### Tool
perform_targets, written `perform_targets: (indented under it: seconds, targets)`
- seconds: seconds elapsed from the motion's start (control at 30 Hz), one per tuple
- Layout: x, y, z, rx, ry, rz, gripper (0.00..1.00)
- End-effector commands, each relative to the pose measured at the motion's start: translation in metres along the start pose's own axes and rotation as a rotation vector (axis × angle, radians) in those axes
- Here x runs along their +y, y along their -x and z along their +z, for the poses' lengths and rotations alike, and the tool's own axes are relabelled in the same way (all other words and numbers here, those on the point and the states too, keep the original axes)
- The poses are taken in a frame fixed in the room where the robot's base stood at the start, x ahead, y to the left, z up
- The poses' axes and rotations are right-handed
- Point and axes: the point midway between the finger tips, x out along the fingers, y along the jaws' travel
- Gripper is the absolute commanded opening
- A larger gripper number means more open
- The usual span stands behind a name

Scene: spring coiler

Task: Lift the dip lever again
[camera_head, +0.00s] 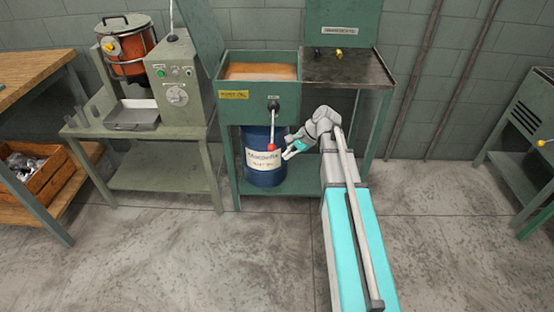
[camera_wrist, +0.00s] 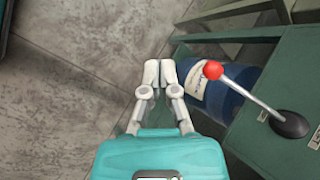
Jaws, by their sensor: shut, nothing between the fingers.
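The dip lever (camera_head: 272,128) is a thin metal rod with a red ball knob, on a black pivot on the front of the green oil tank (camera_head: 290,86). In the head view it hangs down, knob lowest. In the wrist view the lever (camera_wrist: 250,95) runs from its black base at the right to the red knob near the middle. My gripper (camera_head: 287,149) is just right of the knob in the head view. In the wrist view my gripper (camera_wrist: 160,72) has its fingers together, empty, left of the knob with a visible gap.
A blue drum (camera_head: 264,170) with a white label stands on the lower shelf below the tank. A dark metal tray table (camera_head: 350,70) adjoins the tank at the right. A green machine bench (camera_head: 150,130) stands to the left. The concrete floor in front is clear.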

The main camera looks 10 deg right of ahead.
Motion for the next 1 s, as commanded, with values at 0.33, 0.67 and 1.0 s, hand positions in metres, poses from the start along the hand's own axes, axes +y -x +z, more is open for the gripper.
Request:
perform_targets:
  seconds: [0.33, 0.67, 1.0]
  targets:
    - [-0.006, -0.021, -0.053, -0.088, -0.217, -0.118, 0.00]
    - [-0.011, -0.030, -0.100, -0.189, -0.413, -0.218, 0.00]
    - [-0.013, -0.030, -0.134, -0.276, -0.558, -0.286, 0.00]
